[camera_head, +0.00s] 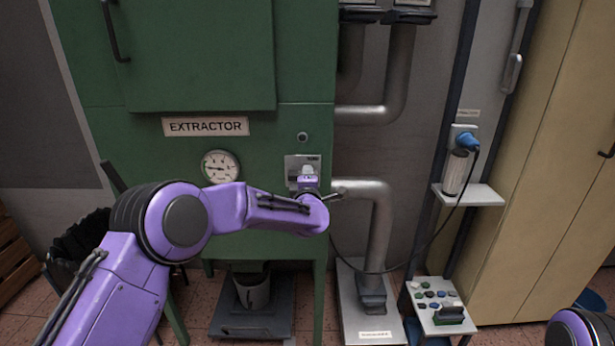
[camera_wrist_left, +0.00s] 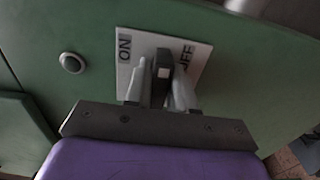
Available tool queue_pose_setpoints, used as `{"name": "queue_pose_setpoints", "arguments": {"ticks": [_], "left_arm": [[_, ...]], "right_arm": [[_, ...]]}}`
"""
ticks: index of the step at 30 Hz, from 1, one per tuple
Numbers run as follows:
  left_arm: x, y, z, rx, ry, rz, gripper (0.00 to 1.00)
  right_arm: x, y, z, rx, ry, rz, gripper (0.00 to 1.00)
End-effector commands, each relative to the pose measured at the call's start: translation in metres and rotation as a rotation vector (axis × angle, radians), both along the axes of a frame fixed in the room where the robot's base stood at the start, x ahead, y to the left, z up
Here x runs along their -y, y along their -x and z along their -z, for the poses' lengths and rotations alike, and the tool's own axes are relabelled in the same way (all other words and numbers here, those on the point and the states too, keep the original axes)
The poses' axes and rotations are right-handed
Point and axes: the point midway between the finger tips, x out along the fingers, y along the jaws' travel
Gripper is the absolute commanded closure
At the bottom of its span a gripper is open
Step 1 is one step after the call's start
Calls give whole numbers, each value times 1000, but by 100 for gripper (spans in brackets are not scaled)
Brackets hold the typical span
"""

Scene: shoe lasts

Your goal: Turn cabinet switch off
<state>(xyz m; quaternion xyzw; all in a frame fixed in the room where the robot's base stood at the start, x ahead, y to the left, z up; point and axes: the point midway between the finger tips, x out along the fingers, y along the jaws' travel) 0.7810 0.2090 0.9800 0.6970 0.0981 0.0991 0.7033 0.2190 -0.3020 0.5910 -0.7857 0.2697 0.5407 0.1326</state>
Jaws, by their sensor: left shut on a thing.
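The green extractor cabinet (camera_head: 200,60) stands in front of me, with its switch plate (camera_head: 290,163) on the lower right of its front. In the left wrist view the plate (camera_wrist_left: 124,73) is pale and reads ON at the left and OFF at the right, partly covered. A dark switch lever (camera_wrist_left: 163,68) stands out from the plate between my left gripper's fingers. My left gripper (camera_wrist_left: 163,88) is shut on the lever, one finger on each side. In the head view the left gripper (camera_head: 308,172) is at the plate, mostly hidden behind its own wrist.
A round gauge (camera_head: 220,167) and EXTRACTOR label (camera_head: 205,126) are left of the switch. Grey pipes (camera_head: 380,225) run close on the right. A small shelf (camera_head: 470,195) and yellow locker (camera_head: 540,150) stand further right. A bucket (camera_head: 252,290) sits below.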

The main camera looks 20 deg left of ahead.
Motion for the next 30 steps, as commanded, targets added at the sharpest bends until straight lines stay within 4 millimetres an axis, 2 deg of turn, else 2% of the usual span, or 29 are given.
{"name": "queue_pose_setpoints", "arguments": {"ticks": [16, 17, 18, 19, 27, 30], "left_arm": [[0, 0, 2, -10, -25, 1, 100], [0, 0, 2, -11, -26, 1, 73], [0, 0, 2, -10, -25, 1, 60], [0, 0, 2, -10, -25, 1, 55], [0, 1, 1, -8, -24, 1, 55], [3, 8, 2, -8, -24, 1, 55]], "right_arm": [[0, 0, 0, 0, 0, 0, 57], [0, 0, 0, 0, 0, 0, 57], [0, 0, 0, 0, 0, 0, 57], [0, 0, 0, 0, 0, 0, 57], [0, 0, 0, 0, 0, 0, 57], [0, 0, 2, 0, 0, 0, 57]]}}
